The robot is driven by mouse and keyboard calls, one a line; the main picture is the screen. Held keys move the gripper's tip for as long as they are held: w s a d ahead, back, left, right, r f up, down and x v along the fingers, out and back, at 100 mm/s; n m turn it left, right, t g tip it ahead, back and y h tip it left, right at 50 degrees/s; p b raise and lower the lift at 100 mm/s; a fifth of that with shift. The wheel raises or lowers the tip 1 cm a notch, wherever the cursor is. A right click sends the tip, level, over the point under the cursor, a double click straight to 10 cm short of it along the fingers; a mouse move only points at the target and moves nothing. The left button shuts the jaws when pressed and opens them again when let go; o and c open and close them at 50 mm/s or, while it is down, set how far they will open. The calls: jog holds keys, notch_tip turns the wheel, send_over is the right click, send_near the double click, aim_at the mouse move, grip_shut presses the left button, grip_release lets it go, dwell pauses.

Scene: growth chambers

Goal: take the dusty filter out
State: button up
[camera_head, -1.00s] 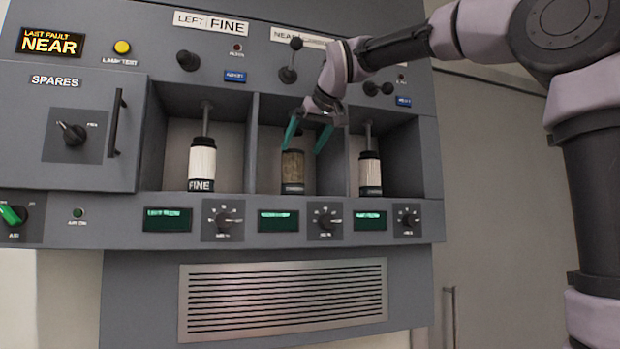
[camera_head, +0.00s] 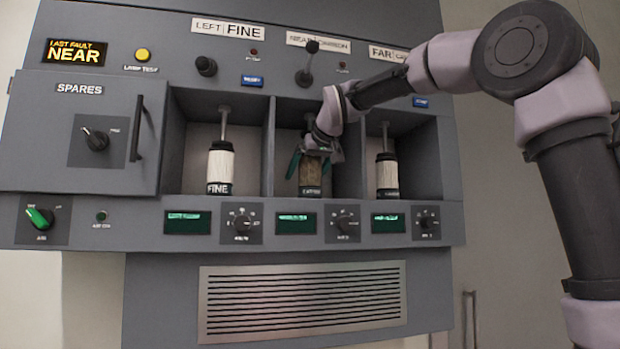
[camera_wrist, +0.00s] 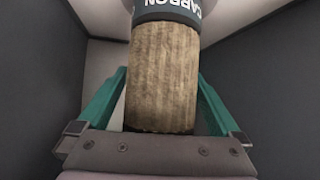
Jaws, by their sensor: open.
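The dusty filter (camera_head: 313,172) stands upright in the middle bay, its pleats brown, with a dark band at its base. In the wrist view the filter (camera_wrist: 163,75) fills the middle, and its dark band (camera_wrist: 172,10) reads CARBON. My gripper (camera_head: 310,165) is inside the middle bay with its green fingers on either side of the filter. In the wrist view my gripper (camera_wrist: 160,100) is open, with a gap showing between each finger and the filter. The filter's upper end is hidden behind my wrist in the head view.
Clean white filters stand in the left bay (camera_head: 220,168) and the right bay (camera_head: 387,174). Divider walls (camera_head: 268,150) close in both sides of the middle bay. A lever (camera_head: 306,62) sticks out above it. The SPARES door (camera_head: 85,130) is shut.

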jog(key=c, duration=1.3)
jog(key=shift+c, duration=0.5)
jog(key=shift+r, duration=0.15)
